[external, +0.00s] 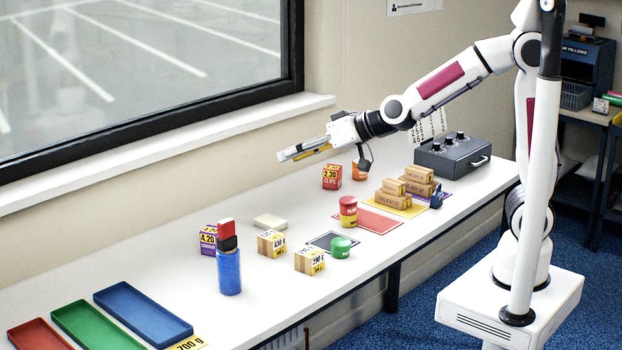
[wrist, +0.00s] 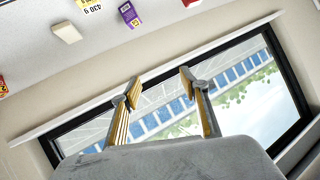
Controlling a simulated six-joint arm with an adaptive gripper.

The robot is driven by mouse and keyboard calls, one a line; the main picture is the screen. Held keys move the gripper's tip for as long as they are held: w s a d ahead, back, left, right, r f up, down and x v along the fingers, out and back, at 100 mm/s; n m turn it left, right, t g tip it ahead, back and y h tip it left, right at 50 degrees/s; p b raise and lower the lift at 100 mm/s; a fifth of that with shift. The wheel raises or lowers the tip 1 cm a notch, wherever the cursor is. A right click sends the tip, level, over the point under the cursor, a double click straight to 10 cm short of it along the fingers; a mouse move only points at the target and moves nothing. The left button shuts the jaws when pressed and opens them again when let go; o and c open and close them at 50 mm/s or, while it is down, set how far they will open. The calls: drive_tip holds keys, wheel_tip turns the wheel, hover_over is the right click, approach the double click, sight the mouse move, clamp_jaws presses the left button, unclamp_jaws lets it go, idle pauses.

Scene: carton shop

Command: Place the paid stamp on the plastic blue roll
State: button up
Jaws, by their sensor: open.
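A blue roll (external: 229,273) stands upright on the white counter, left of centre in the external view. A stamp with a red top and black lower part (external: 227,234) sits upright on the roll's top end; its lettering is too small to read. My gripper (external: 292,153) is in the air above the back of the counter, well apart from the roll and stamp, its fingers pointing left. In the wrist view the two fingers (wrist: 160,82) are spread with nothing between them. The roll and stamp do not show in the wrist view.
Blue (external: 143,311), green (external: 92,332) and red (external: 38,335) trays lie at the left. Small cartons (external: 272,243) and a green round container (external: 341,248) stand right of the roll. Stacked cartons (external: 393,194) and a grey box (external: 452,158) are farther right. The window (wrist: 240,80) is behind.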

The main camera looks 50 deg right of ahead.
drive_tip(key=s+d+f+g+h, duration=0.2)
drive_tip(key=s+d+g, duration=0.1)
drive_tip(key=s+d, duration=1)
drive_tip(key=s+d+f+m+g+h, duration=0.1)
drive_tip(key=s+d+f+g+h, duration=0.1)
drive_tip(key=s+d, duration=1.1)
drive_tip(key=d+h, duration=0.1)
drive_tip(key=d, duration=0.1)
drive_tip(key=shift+s+d+f+g+h, duration=0.3)
drive_tip(key=shift+f+g, duration=0.1)
